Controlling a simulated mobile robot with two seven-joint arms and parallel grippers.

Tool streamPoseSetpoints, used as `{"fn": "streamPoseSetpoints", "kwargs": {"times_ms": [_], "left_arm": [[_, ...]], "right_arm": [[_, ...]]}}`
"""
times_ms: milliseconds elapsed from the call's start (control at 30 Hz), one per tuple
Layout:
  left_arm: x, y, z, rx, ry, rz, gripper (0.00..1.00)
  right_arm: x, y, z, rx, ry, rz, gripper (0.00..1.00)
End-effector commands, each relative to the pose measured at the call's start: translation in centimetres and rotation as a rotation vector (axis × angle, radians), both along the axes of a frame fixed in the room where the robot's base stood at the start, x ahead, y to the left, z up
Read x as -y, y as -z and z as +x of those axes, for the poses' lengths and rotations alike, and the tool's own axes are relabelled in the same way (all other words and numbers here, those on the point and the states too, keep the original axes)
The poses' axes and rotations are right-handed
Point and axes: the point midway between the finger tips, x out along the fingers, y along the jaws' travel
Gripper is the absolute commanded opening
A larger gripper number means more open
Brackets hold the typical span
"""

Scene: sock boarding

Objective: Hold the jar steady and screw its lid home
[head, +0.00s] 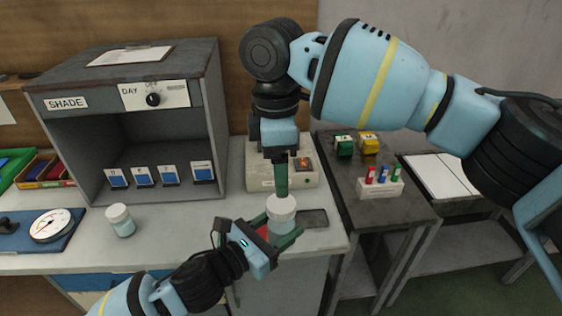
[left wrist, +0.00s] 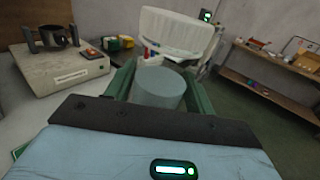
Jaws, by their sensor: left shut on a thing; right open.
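The jar is a small pale cylinder (left wrist: 158,92) held between the green fingers of my left gripper (head: 281,238), which is shut on it near the bench's front edge. The white ribbed lid (head: 281,206) shows at the top of the jar in the head view. In the left wrist view the lid (left wrist: 178,36) looks tilted over the jar's far rim; I cannot tell whether they touch. My right gripper (head: 281,190) points down from above, open, its green fingers just behind or at the lid. The lid hides its fingertips.
Another white-lidded jar (head: 120,220) stands on the bench at left, near a round dial (head: 50,225). A grey cabinet (head: 135,130) stands behind. A box-shaped device (head: 258,178) and dark flat slab (head: 313,218) lie close to my grippers. A side table (head: 385,212) stands right.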

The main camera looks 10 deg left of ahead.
Motion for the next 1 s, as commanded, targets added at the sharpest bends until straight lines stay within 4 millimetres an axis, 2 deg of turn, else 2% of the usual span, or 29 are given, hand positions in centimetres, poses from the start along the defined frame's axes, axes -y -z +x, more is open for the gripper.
{"fn": "streamPoseSetpoints", "kwargs": {"times_ms": [200,367,833,1000], "left_arm": [[0.0,-0.1,0.0,0.002,0.0,-0.001,0.0],[0.0,-0.1,0.0,0.002,0.0,-0.001,0.0],[0.0,-0.1,0.0,0.002,0.0,-0.001,0.0],[0.0,-0.1,0.0,0.002,0.0,-0.001,0.0]], "right_arm": [[0.1,-0.4,-0.1,0.001,-0.294,0.033,0.69],[0.1,-0.5,-0.1,0.003,-0.413,0.044,0.69],[0.2,-0.5,-0.1,0.004,-0.451,0.046,0.69],[0.2,0.7,-0.1,0.003,-0.451,0.046,0.69]]}}
